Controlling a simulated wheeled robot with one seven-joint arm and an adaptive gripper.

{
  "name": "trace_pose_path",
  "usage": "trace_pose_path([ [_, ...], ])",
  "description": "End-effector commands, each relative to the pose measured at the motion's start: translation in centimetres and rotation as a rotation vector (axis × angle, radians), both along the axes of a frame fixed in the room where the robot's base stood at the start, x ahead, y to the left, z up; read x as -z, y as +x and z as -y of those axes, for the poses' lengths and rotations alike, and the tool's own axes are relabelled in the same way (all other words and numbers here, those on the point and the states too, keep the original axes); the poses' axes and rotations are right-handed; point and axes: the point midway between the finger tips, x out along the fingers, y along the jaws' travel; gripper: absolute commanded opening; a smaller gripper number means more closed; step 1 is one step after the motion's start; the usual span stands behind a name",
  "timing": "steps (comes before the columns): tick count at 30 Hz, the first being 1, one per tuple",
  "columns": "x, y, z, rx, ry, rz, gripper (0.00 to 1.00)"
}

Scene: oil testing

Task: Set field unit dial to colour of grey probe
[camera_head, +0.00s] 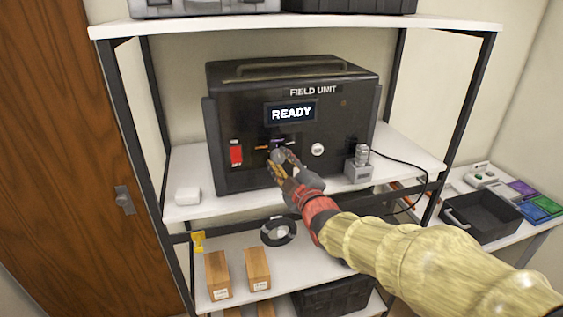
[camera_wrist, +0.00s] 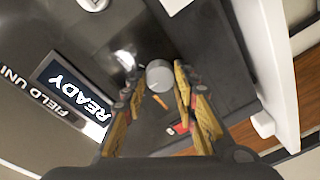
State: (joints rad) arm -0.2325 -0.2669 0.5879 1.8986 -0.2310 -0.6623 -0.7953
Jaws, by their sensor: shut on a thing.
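The black field unit (camera_head: 335,120) stands on the middle shelf, its display (camera_head: 291,112) reading READY. The grey round dial (camera_head: 278,156) is on its front, between a red switch (camera_head: 236,152) and a white knob (camera_head: 317,149). My gripper (camera_head: 282,160) is shut on the dial. In the wrist view the dial (camera_wrist: 160,76) sits between the two yellow fingers of my gripper (camera_wrist: 159,82). An orange mark (camera_head: 262,147) and a purple one show by the dial. Which mark the dial points to is unclear. The grey probe (camera_head: 362,155) appears to stand in a grey block right of the unit.
Boxes (camera_head: 258,268) and a black tape roll (camera_head: 279,231) are on the shelf below. At right, a table holds a black tray (camera_head: 480,216) and coloured pads (camera_head: 531,207). A dark cable runs behind my arm.

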Motion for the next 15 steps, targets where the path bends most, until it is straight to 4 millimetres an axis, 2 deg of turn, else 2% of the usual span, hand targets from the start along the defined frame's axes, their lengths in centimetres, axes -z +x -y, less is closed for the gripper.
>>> trace_pose_path([
  [8, 0.22, 0.00, 0.01, 0.000, 0.052, -0.015, 0.03],
  [15, 0.45, 0.01, 0.00, -0.001, 0.200, -0.056, 0.03],
])
